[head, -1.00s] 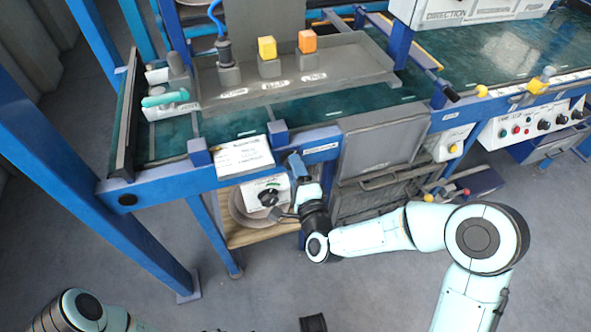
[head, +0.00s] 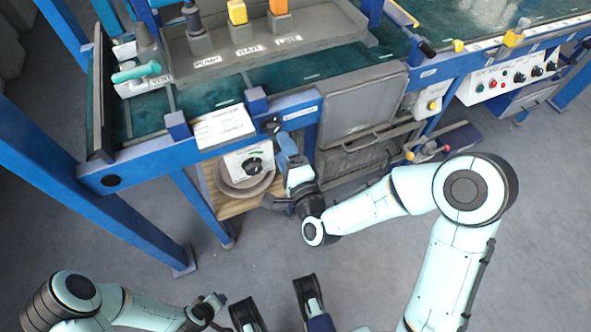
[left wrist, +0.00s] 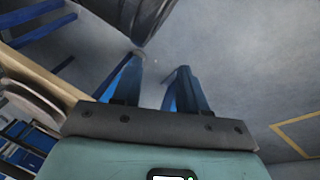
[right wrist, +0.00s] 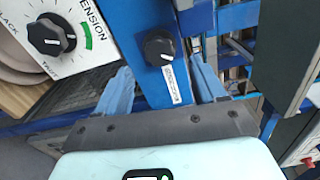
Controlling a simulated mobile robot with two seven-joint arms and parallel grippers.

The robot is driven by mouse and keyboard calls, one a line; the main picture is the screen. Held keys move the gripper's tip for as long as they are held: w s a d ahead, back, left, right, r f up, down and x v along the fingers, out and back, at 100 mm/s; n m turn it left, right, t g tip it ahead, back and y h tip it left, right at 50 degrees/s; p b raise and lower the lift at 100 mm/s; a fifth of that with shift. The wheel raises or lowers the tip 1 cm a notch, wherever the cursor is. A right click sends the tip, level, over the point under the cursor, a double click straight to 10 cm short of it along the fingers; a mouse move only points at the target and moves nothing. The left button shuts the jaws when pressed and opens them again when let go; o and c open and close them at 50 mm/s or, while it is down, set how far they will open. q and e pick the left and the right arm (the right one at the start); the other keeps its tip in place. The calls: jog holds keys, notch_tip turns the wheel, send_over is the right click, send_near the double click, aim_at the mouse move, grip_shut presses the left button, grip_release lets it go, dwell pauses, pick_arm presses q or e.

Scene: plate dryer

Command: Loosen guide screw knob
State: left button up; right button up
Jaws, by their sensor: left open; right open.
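A black round knob (right wrist: 159,47) with a white pointer mark sits on a blue frame post, above a small white label (right wrist: 171,84), in the right wrist view. My right gripper (right wrist: 160,65) is open, with one blue finger on each side of the knob in that view. Whether the fingers touch it I cannot tell. In the head view, the right gripper (head: 286,150) is at the blue frame, just right of the white tension panel. My left gripper (left wrist: 157,66) is open and empty, over grey floor in the left wrist view.
The white tension panel (right wrist: 78,50) with its black dial (right wrist: 50,35) is close left of the knob. A wooden shelf with a round plate (head: 245,186) is below it. A grey box (head: 360,105) stands right.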

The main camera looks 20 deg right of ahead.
pick_arm(q)
jog(key=s+d+r+m+g+h+p, duration=0.1)
jog(key=s+d+r+g+p, duration=0.3)
jog(key=s+r+p, duration=0.8)
jog(key=shift+d+r+h, duration=0.4)
jog(key=shift+d+r, duration=0.2)
jog(key=shift+d, duration=0.1)
pick_arm(e)
jog(key=s, duration=0.8)
jog(key=shift+s+d, duration=0.15)
jog(key=shift+s, duration=0.05)
pick_arm(q)
jog(key=shift+w, duration=0.1)
